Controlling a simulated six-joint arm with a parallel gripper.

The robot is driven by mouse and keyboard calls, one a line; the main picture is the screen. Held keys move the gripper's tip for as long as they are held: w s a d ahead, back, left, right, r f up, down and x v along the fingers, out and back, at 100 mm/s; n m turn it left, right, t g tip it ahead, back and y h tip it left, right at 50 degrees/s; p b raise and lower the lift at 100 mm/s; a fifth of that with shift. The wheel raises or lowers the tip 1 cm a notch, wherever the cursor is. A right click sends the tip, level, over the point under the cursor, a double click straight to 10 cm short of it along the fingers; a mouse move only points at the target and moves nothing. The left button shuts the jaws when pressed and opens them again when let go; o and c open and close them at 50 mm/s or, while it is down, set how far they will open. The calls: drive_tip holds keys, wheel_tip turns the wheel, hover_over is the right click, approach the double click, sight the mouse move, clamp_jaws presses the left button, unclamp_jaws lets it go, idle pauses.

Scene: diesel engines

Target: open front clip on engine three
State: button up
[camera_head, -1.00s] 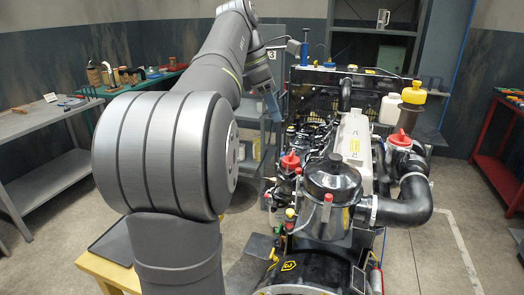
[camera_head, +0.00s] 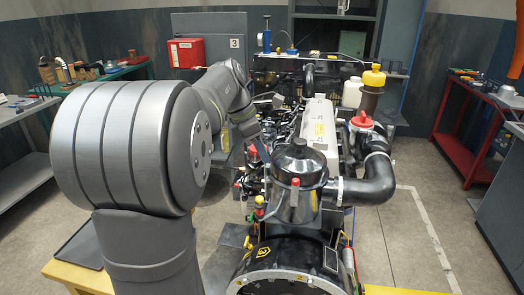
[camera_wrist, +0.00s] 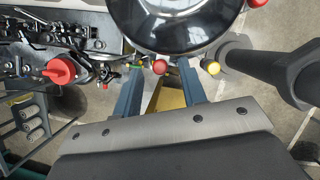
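The canister also fills the top of the wrist view (camera_wrist: 185,22). A red knob (camera_wrist: 160,67) shows at its lower edge there, and another red knob (camera_wrist: 257,3) farther right. I cannot tell which is the front clip. My gripper (camera_wrist: 158,75) is open, its blue fingers apart below the canister's edge, with the lower red knob in line with the gap. No grip on anything shows.
A red cap (camera_wrist: 60,70) and engine lines lie left of my fingers. A yellow-tipped part (camera_wrist: 212,67) and a thick black hose (camera_wrist: 270,70) lie right. A red wall box (camera_head: 187,52) and red bench (camera_head: 470,130) stand back from the engine. Floor is clear at right.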

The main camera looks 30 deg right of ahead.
drive_tip(key=shift+s+d+f, duration=0.1)
drive_tip(key=shift+d+f, duration=0.05)
drive_tip(key=shift+f, duration=0.25)
drive_tip(key=shift+c, duration=0.5)
clamp_jaws()
